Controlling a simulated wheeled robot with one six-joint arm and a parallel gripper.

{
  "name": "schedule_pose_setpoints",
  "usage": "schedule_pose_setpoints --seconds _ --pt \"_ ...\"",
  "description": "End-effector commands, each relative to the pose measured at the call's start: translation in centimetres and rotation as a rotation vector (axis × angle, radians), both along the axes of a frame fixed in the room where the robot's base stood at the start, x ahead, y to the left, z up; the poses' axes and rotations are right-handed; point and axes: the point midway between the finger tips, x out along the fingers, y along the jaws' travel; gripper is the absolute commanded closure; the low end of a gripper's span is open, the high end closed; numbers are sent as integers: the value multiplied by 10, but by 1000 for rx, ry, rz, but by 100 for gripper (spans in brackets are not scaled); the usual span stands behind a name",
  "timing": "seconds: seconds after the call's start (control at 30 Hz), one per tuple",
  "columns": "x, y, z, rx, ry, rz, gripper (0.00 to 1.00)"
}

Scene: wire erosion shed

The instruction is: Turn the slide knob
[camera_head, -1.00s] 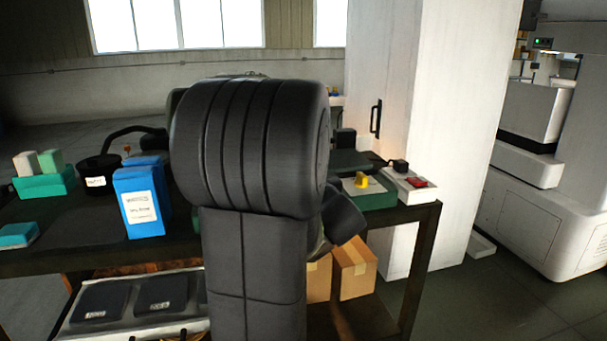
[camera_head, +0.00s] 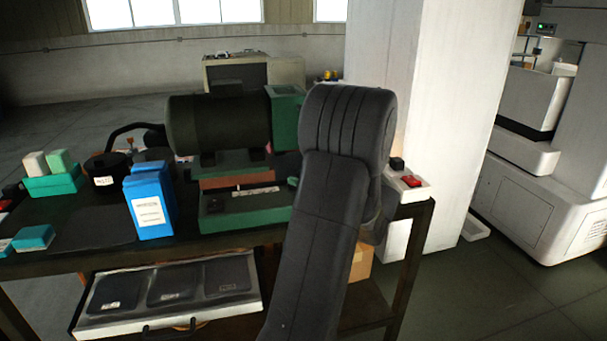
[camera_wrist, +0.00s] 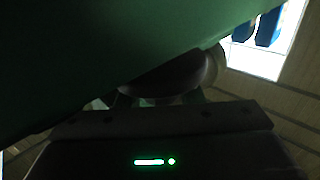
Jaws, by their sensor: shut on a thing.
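The green machine (camera_head: 240,212) with a large dark motor drum (camera_head: 215,122) stands on the bench, its right end hidden behind my arm. In the wrist view its green surface (camera_wrist: 90,50) fills the upper left. A dark rounded part (camera_wrist: 165,82), which looks like the slide knob, shows just under that surface, dim and partly covered. My gripper (camera_wrist: 160,102) is close against it and shut on it. The fingertips are too dark to make out clearly. In the head view my arm hides both gripper and knob.
A blue box (camera_head: 150,205), a dark round pot (camera_head: 103,170) and a teal block holder (camera_head: 52,184) stand left on the bench. A white box with a red switch (camera_head: 411,182) is at the right end. An open drawer (camera_head: 165,298) juts out below. A white pillar (camera_head: 400,70) stands behind.

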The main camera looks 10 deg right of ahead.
Motion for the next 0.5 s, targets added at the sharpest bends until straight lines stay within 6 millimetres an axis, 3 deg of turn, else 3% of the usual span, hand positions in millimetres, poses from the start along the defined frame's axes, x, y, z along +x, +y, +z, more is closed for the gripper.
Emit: schedule_pose_setpoints --seconds 0.5 --pt "1 0 2 -1 -6 38 89"
